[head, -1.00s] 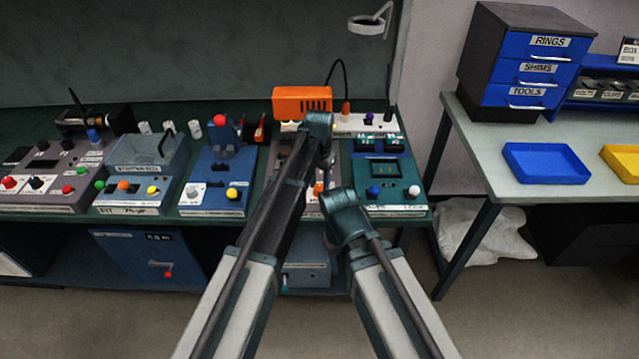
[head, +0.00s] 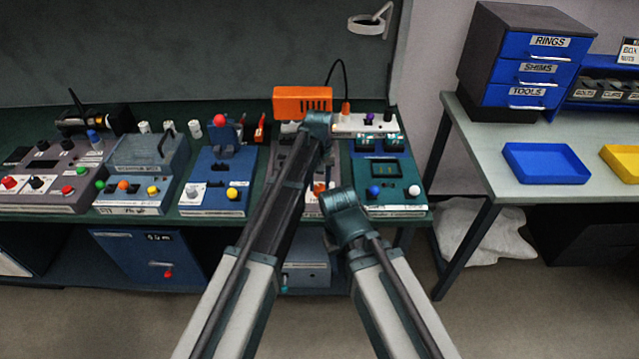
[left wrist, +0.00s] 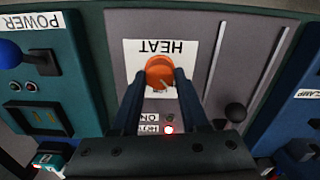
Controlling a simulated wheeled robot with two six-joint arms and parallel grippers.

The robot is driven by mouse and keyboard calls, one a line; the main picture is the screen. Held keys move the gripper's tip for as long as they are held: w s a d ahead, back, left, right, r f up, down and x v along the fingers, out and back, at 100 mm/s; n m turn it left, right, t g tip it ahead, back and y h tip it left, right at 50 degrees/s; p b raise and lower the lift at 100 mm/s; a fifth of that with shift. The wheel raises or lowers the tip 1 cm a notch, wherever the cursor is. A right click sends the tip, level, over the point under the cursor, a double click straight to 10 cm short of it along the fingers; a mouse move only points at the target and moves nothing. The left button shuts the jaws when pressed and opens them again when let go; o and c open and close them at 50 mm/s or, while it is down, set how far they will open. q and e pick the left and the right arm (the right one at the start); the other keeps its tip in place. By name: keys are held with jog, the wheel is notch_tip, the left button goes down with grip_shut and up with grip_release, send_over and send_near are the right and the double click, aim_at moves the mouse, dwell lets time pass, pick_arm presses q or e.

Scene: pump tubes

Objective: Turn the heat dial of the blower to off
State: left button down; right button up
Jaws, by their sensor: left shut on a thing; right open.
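The blower's grey panel (left wrist: 190,40) carries an orange heat dial (left wrist: 160,72) under an upside-down HEAT label in the left wrist view. My left gripper (left wrist: 160,82) has its two dark fingers on either side of the dial, shut on it. A red lamp (left wrist: 168,130) glows on the panel near the gripper's base. In the head view the orange dial (head: 319,187) shows only partly, because my left arm covers much of the blower. My right gripper (head: 332,255) is low, in front of the bench; its fingers are hard to make out.
The teal POWER unit (head: 385,172) stands right of the blower, and a blue unit (head: 217,180) stands to its left. An orange box (head: 302,101) with a cable sits behind. A side table (head: 480,150) with a blue tray (head: 545,163) is at the right.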

aim_at(319, 187)
pick_arm(q)
jog(key=shift+n, duration=0.5)
jog(key=shift+c, duration=2.1)
grip_release()
jog(key=shift+r, duration=0.1)
notch_tip(319, 187, up, 14)
jog(key=p, duration=1.3)
jog(key=shift+f+p, duration=0.2)
jog(key=shift+p, duration=0.2)
